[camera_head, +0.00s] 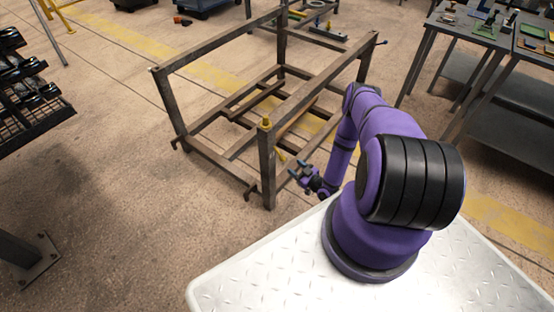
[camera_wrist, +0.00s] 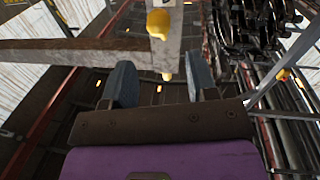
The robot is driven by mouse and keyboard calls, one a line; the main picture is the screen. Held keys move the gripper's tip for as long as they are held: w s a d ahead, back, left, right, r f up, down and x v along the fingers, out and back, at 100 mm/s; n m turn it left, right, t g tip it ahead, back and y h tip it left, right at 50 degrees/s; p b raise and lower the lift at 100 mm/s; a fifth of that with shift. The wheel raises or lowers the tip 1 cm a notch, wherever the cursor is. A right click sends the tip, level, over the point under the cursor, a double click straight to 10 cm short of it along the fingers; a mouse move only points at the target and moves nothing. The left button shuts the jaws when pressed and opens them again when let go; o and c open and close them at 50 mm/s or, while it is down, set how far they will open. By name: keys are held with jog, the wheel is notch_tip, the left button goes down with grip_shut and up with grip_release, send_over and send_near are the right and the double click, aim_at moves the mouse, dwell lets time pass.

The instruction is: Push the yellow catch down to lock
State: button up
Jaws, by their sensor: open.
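A brown metal rack frame (camera_head: 267,165) stands in front of my base. A small yellow lever, seemingly the catch (camera_head: 280,156), sticks out low on that post's right side, slanting down. My gripper (camera_head: 298,168) is just right of the post, apart from it, close below the lever. In the wrist view my gripper (camera_wrist: 163,78) is open and empty, fingers apart.
A rack beam (camera_wrist: 60,50) crosses the left of the wrist view. Grey worktables (camera_head: 480,45) with parts stand at the back right. A dark shelf of parts (camera_head: 30,85) is at the left. The floor left of the frame is clear.

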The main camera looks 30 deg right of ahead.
aim_at(284, 158)
jog(key=x, duration=0.9)
jog(key=shift+w, duration=0.35)
grip_shut()
